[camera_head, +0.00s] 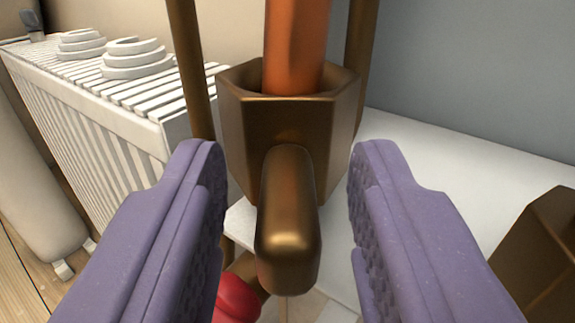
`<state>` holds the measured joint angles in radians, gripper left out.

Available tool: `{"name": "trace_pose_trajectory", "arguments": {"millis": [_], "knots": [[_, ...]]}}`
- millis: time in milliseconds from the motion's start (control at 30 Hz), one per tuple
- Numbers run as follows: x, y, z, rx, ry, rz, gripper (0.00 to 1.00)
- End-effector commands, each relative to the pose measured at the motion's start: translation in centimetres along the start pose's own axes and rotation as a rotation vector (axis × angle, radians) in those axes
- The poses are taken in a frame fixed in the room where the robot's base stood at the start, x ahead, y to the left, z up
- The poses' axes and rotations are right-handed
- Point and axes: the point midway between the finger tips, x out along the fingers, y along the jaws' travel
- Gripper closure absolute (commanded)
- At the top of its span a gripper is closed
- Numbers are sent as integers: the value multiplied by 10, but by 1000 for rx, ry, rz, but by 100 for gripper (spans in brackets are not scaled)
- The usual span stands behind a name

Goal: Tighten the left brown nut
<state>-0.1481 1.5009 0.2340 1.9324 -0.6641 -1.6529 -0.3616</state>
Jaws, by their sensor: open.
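A large brown hexagonal nut (282,125) stands upright in the middle, with an orange-copper pipe (295,45) going down into its top. A rounded brown handle-like bar (289,220) sticks out from the nut's front towards me. My gripper (288,195) is open, with one purple padded finger on each side of the bar. Gaps show between the fingers and the bar, and the fingers seem to hold nothing. Part of another brown faceted piece (545,250) shows at the lower right, cut off by the frame edge.
A white slatted radiator (110,120) stands at the left, with white coiled pieces (135,58) on top. Thin brown pipes (190,65) rise behind the nut. A red round part (236,300) shows below, beside the left finger. A white surface (450,165) and grey wall lie right.

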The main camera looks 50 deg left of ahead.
Motion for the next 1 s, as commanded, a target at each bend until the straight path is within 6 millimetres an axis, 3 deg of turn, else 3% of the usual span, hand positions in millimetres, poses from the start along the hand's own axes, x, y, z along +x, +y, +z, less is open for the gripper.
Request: {"name": "trace_pose_trajectory", "arguments": {"millis": [100,267,300,667,1000], "knots": [[0,0,0,0,0,0,61],[0,0,0,0,0,0,98],[0,0,0,0,0,0,100],[-1,-3,0,2,-1,51,100],[1,-17,0,4,-5,288,100]]}}
